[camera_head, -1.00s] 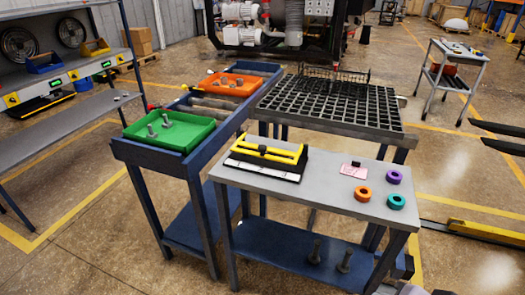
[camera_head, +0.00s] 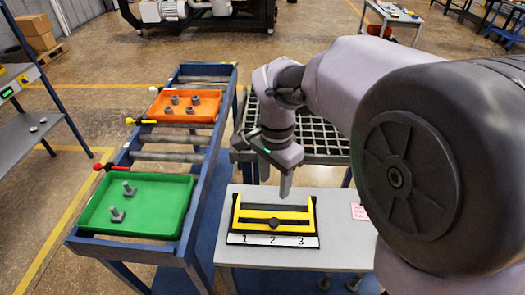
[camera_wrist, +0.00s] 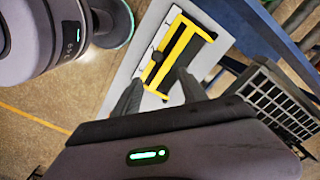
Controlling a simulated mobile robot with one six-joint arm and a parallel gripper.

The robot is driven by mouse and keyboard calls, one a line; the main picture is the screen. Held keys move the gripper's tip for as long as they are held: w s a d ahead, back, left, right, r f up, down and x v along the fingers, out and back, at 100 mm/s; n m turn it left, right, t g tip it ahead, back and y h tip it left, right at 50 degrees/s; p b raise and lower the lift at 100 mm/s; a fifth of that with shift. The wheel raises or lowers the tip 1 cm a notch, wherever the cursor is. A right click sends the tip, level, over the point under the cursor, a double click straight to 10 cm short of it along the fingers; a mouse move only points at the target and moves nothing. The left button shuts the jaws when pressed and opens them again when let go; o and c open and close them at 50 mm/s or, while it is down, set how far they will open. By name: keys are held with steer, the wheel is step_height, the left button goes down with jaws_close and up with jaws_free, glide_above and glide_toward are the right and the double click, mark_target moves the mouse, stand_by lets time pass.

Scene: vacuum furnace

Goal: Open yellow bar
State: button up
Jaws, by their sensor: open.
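The yellow bar (camera_head: 258,214) is part of a low black-and-yellow fixture on the grey table (camera_head: 240,259). It runs left to right, with a black knob (camera_head: 273,224) at its middle. A white strip (camera_head: 290,241) marked 1, 2, 3 lies along the front. In the wrist view the yellow bar (camera_wrist: 178,46) runs diagonally, its black knob (camera_wrist: 157,56) on the left side. My gripper (camera_head: 287,190) is above the fixture's back edge, pointing down. In the wrist view my gripper (camera_wrist: 158,77) is open and empty, its fingers apart from the bar.
A blue roller stand on the left holds a green tray (camera_head: 184,215) with grey parts and an orange tray (camera_head: 211,99). A black grid table (camera_head: 330,146) stands behind the grey table. A pink label (camera_head: 360,212) lies to the right, beside my arm. My arm hides the table's right side.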

mark_target(274, 221)
steer(key=f+b, duration=0.1)
steer(key=f, duration=0.4)
steer(key=f+b, duration=0.2)
steer(key=f, duration=0.3)
steer(key=f+b, duration=0.2)
steer(key=f, duration=0.4)
steer(key=shift+s+d, duration=0.3)
jaws_close()
steer(key=shift+r, duration=0.1)
